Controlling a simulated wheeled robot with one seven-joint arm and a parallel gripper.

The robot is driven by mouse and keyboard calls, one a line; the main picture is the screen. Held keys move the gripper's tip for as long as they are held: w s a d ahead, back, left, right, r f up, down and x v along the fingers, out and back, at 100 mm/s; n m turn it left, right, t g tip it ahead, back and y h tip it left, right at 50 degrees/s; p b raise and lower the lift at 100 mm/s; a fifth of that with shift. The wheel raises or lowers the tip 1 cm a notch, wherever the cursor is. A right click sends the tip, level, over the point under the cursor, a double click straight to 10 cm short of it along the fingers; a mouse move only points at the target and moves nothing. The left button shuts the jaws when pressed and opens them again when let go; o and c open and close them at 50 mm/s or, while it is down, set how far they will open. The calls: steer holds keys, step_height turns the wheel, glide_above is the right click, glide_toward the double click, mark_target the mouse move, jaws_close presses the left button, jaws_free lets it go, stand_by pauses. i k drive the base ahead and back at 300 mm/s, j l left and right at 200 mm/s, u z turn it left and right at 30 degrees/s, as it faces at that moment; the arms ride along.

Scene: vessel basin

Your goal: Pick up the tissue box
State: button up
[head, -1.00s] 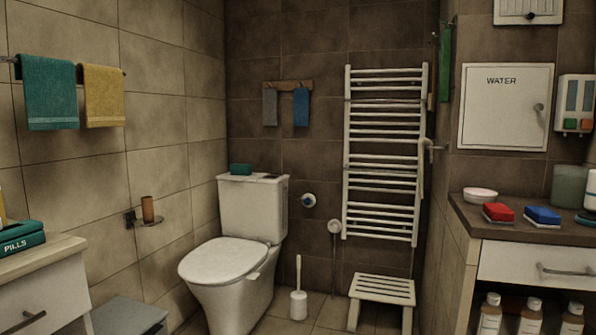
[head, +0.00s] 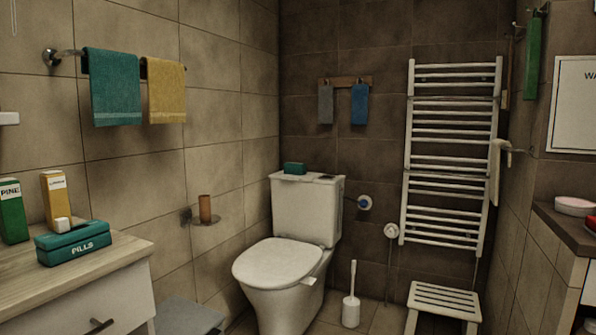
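A small teal box (head: 295,168) lies on top of the toilet cistern, towards its left side. It is too small in the picture to tell whether it is the tissue box. Another teal box (head: 73,242), marked PILLS, sits on the wooden-topped cabinet at the lower left. No other thing shows clearly as a tissue box. My gripper is not in view.
The cabinet (head: 120,262) also bears a green carton (head: 12,211) and a yellow carton (head: 56,196). The white toilet (head: 278,268) stands in the corner. A toilet brush (head: 351,308) and a white stool (head: 443,297) stand on the floor to its right.

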mark_target(289, 168)
steer(key=u, duration=0.2)
steer(key=i+z, duration=0.2)
steer(key=i, duration=0.45)
steer(key=i+z, duration=0.15)
steer(key=i, duration=0.55)
steer(key=i+j+z, duration=0.2)
steer(key=i, duration=0.45)
steer(key=i+l+z, duration=0.25)
steer(key=i, duration=0.65)
steer(key=i+l+z, duration=0.2)
steer(key=i, duration=0.7)
steer(key=j, duration=0.1)
